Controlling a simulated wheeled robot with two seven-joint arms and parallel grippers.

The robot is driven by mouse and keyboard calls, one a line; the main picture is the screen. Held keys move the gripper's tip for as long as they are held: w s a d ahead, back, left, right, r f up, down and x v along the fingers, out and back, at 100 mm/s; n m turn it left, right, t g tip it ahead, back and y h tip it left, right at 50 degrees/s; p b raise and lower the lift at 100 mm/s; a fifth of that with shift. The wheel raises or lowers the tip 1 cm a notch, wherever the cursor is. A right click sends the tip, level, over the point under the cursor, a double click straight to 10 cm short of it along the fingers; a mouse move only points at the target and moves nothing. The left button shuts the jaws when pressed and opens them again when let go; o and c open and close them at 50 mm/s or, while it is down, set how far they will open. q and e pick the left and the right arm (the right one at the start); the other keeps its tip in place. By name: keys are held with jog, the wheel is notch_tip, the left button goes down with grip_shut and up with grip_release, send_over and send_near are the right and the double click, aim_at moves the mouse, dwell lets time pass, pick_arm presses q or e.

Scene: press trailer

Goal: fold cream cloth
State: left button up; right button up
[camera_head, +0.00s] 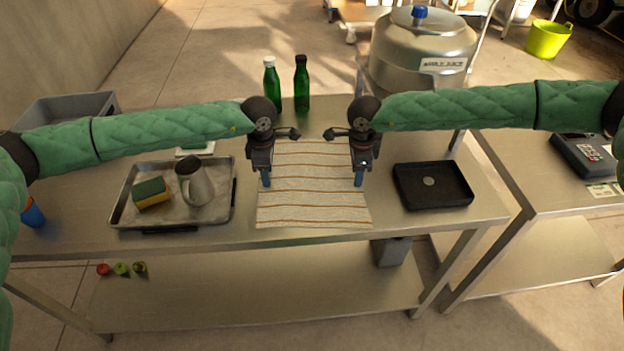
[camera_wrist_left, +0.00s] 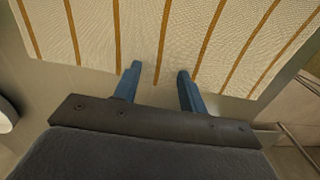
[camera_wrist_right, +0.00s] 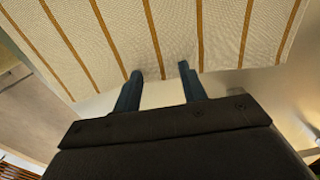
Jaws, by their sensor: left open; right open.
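The cream cloth (camera_head: 312,205) with brown stripes lies flat and spread out on the metal table, its near edge close to the table's front edge. My left gripper (camera_head: 266,181) is over the cloth's left side, pointing down, open and empty. My right gripper (camera_head: 359,181) is over the cloth's right side, also open and empty. In the left wrist view the cloth (camera_wrist_left: 160,40) lies beyond the open blue fingers (camera_wrist_left: 158,80). In the right wrist view the cloth (camera_wrist_right: 160,35) passes by the open fingertips (camera_wrist_right: 160,72). I cannot tell whether any fingertip touches it.
A metal tray (camera_head: 222,217) with a sponge (camera_head: 151,193) and a jug (camera_head: 196,184) stands left of the cloth. A black tray (camera_head: 450,190) is to the right. Two green bottles (camera_head: 302,85) stand behind. A large steel pot (camera_head: 420,50) is at the back.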

pick_arm(q)
jog(key=shift+f, duration=0.15)
pick_arm(e)
jog(key=shift+f, duration=0.15)
pick_arm(q)
grip_shut()
pick_arm(e)
grip_shut()
